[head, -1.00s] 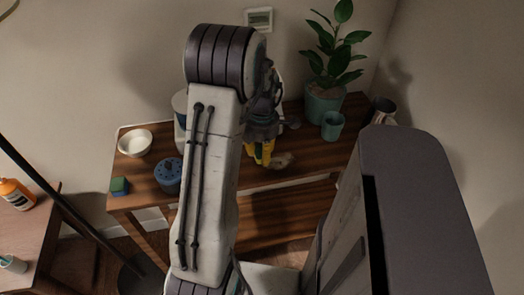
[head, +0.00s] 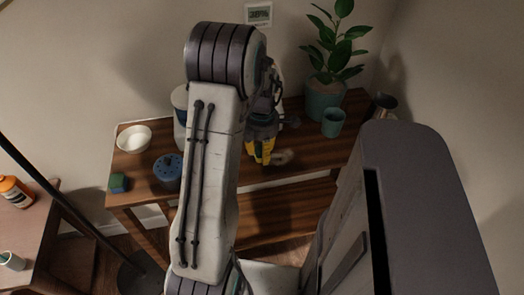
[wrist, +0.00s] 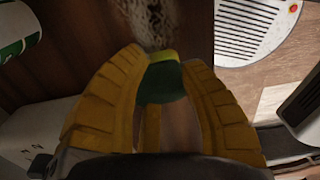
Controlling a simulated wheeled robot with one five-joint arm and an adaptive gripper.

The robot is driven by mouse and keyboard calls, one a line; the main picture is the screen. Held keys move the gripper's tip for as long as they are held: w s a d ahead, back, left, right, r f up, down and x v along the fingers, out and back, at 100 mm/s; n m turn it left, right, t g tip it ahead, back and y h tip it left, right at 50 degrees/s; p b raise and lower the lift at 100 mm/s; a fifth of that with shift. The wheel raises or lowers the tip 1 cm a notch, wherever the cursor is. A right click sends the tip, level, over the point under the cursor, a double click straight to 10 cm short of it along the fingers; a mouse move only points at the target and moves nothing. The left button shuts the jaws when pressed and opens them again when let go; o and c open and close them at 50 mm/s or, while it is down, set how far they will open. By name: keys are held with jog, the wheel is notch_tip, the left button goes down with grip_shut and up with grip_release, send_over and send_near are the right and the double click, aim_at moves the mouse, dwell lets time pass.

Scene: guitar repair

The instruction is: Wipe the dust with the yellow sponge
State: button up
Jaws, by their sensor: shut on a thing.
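My gripper (head: 260,150) has yellow fingers and is low over the wooden table, just left of a pale dust patch (head: 282,157). In the wrist view my gripper (wrist: 163,72) is shut on a small sponge (wrist: 162,82), yellow along its far edge and dark green on the face toward me. The dust (wrist: 155,22) is a grainy, light patch just beyond the sponge; whether they touch is unclear. The sponge cannot be made out in the head view, where the fingers hide it.
A blue-and-green sponge (head: 118,182), a blue lidded pot (head: 168,168) and a white bowl (head: 133,138) stand on the table (head: 205,171) at left. A teal cup (head: 333,122), a potted plant (head: 325,97) and a metal jug (head: 382,106) stand at back right.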

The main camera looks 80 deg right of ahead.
aim_at(296, 154)
jog(key=shift+f+b, duration=0.7)
jog(key=shift+f, duration=0.25)
jog(key=shift+s, duration=0.15)
jog(key=shift+s+d+r+p, duration=0.1)
jog(key=shift+s+d+p, duration=0.15)
jog(key=shift+s, duration=0.4)
jog(key=shift+s+d+p, duration=0.15)
jog(key=shift+s+d, duration=0.15)
jog(key=shift+s, duration=0.3)
jog(key=shift+s+d+f+p, duration=0.1)
jog(key=shift+s+d, duration=0.15)
jog(key=shift+s, duration=0.4)
jog(key=shift+s+d+f+p, duration=0.15)
jog(key=shift+s+d, duration=0.1)
jog(key=shift+s, duration=0.45)
jog(key=shift+s+d+r+p, duration=0.1)
jog(key=shift+s+d, duration=0.15)
jog(key=shift+s, duration=0.4)
jog(key=shift+s+d+p, duration=0.35)
jog(key=shift+s, duration=0.5)
jog(key=shift+s+d+p, duration=0.3)
jog(key=shift+s+d, duration=0.05)
jog(key=shift+s, duration=0.45)
jog(key=shift+w, duration=0.1)
